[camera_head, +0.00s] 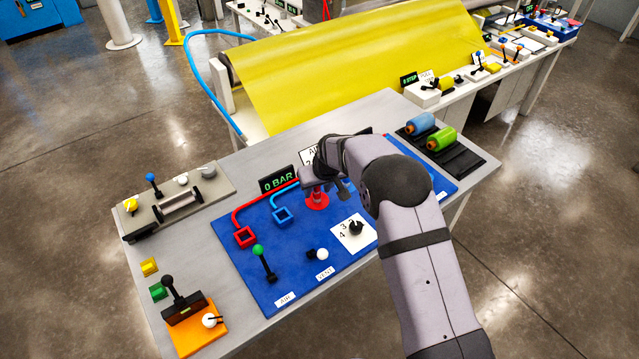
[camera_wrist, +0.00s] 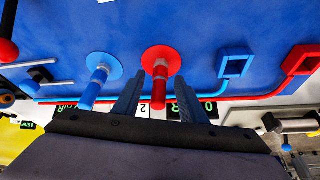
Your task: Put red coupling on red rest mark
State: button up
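The red coupling (camera_head: 318,200) stands upright on a round red base on the blue panel. In the wrist view the red coupling (camera_wrist: 160,68) shows between the two fingers of my gripper (camera_wrist: 159,80), with a small gap visible on each side. My gripper (camera_head: 319,180) is open around its upper part; the arm partly hides this in the head view.
A blue coupling (camera_wrist: 97,80) on a round blue base stands beside the red one. A blue square mark (camera_head: 283,215) lies between the red mark and the red coupling. A green-knobbed lever (camera_head: 262,260), a white-knobbed vent lever (camera_head: 320,254) and a black dial (camera_head: 356,228) stand nearer the front.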

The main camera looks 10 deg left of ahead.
jog(key=shift+r, duration=0.35)
jog(key=b+v, duration=0.3)
jog(key=v, duration=0.8)
jog(key=shift+s+r, duration=0.2)
jog(key=shift+r, duration=0.15)
jog(key=shift+d, duration=0.15)
jog(key=s+d+f+m+g+h, duration=0.1)
jog(key=s+d+m, duration=0.2)
jog(key=s+d, duration=0.9)
jog(key=s+d+f+m+g, duration=0.1)
jog(key=s+d+f, duration=0.1)
jog(key=s+d, duration=0.4)
jog(key=s+d+f+m+g+h, duration=0.1)
jog(key=s+d, duration=0.5)
jog(key=s, duration=0.6)
jog(key=shift+d+f+m+g, duration=0.3)
jog(key=shift+f+m+g, duration=0.1)
jog(key=shift+f+m, duration=0.1)
